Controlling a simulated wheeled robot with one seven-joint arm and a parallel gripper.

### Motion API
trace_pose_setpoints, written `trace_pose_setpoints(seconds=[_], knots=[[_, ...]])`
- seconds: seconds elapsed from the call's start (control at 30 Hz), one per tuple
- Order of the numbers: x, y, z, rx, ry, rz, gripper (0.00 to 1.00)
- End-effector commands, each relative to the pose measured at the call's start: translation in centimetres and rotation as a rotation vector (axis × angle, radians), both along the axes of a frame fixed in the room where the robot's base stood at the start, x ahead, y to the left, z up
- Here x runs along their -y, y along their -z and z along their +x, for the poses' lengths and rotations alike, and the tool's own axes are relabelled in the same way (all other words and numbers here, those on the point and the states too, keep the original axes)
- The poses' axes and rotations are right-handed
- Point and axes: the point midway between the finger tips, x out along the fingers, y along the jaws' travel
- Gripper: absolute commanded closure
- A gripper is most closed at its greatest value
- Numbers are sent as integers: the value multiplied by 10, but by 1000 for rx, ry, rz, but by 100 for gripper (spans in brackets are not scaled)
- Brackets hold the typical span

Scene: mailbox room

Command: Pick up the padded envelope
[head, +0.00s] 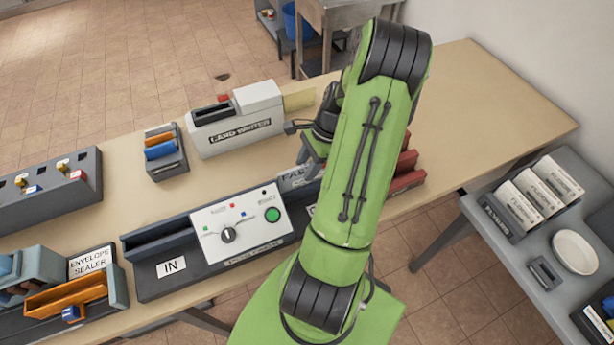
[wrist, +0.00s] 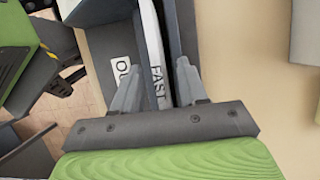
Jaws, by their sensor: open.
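A flat pale item marked FAST (wrist: 151,45) stands on edge in the dark OUT tray (wrist: 104,45) in the wrist view. It may be the padded envelope, but I cannot tell for sure. In the head view only a FAST-marked part (head: 292,177) shows beside my arm. My gripper (wrist: 157,82) is open, with one finger on each side of the pale item's near end. I cannot tell whether the fingers touch it. In the head view my green arm hides the fingertips and most of the OUT end.
A postage machine (head: 242,222) with an IN slot adjoins the OUT tray. A label printer (head: 236,118) stands behind it, and a red rack (head: 408,172) is right of my arm. The table's right end (head: 500,105) is clear. A grey side table (head: 490,250) holds flyers.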

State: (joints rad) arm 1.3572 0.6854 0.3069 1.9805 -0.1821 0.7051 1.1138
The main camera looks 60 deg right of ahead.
Motion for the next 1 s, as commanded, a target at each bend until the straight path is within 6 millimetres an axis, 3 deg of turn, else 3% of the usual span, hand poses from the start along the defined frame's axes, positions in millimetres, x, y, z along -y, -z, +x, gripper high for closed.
trace_pose_setpoints(seconds=[0.9,1.0], knots=[[-1,8,1,-1,0,-1,57],[-1,8,1,-1,0,-1,71]])
